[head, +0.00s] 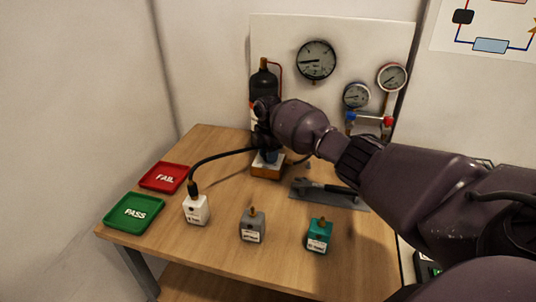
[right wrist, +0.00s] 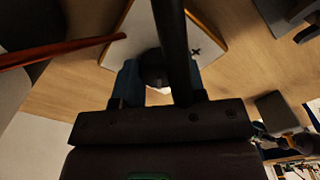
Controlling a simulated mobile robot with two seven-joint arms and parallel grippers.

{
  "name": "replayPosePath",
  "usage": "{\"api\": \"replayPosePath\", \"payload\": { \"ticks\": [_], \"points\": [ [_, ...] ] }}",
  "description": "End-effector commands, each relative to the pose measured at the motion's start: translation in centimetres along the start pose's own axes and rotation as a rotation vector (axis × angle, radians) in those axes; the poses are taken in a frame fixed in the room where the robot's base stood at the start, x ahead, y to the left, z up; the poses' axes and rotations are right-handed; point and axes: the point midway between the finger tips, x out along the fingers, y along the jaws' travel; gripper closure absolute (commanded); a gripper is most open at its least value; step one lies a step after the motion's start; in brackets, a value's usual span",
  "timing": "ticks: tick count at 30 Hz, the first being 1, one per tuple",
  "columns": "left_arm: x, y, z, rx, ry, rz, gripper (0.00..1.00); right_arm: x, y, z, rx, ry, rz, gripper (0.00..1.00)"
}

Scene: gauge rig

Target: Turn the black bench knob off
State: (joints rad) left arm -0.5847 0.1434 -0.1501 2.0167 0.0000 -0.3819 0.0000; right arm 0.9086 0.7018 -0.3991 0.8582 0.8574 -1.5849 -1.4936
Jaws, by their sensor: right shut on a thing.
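My right gripper (head: 268,154) reaches down from the right onto the small orange-and-white bench box (head: 267,171) in the middle of the table. In the right wrist view its two bluish fingers (right wrist: 158,84) are shut on a dark round knob (right wrist: 152,66), which stands on the box's pale top (right wrist: 208,40). A black tube crosses in front of part of the knob there. In the head view the knob is hidden behind the gripper, and its pointing direction cannot be told. My left gripper is not in view.
Red FAIL (head: 163,177) and green PASS (head: 133,213) trays lie at the left. White (head: 196,210), grey (head: 252,226) and teal (head: 319,236) blocks stand in front. A black hose (head: 222,155) rises from the white block. Behind are a dark bottle (head: 264,82) and a gauge panel (head: 285,35).

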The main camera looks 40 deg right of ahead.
Motion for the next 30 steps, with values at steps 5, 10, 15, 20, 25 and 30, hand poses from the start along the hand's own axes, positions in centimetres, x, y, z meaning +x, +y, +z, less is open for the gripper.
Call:
{"api": "replayPosePath", "payload": {
  "ticks": [5,10,15,20,25,30],
  "points": [
    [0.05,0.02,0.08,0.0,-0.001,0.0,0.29,0.27,-0.11,-0.1,-0.067,0.002,-0.004,0.86],
    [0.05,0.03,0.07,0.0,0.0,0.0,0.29,0.25,-0.11,-0.1,-0.098,0.002,-0.004,0.86],
    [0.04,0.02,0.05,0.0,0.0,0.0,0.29,0.23,-0.11,-0.1,-0.107,0.002,-0.004,0.86],
    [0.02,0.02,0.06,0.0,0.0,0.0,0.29,0.22,-0.11,-0.1,-0.107,0.002,-0.004,0.86],
    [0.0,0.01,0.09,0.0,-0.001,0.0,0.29,0.22,-0.11,-0.1,-0.106,0.002,-0.004,0.55],
    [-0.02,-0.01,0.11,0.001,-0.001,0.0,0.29,0.13,-0.07,-0.05,-0.105,0.001,-0.002,0.37]
  ]
}}
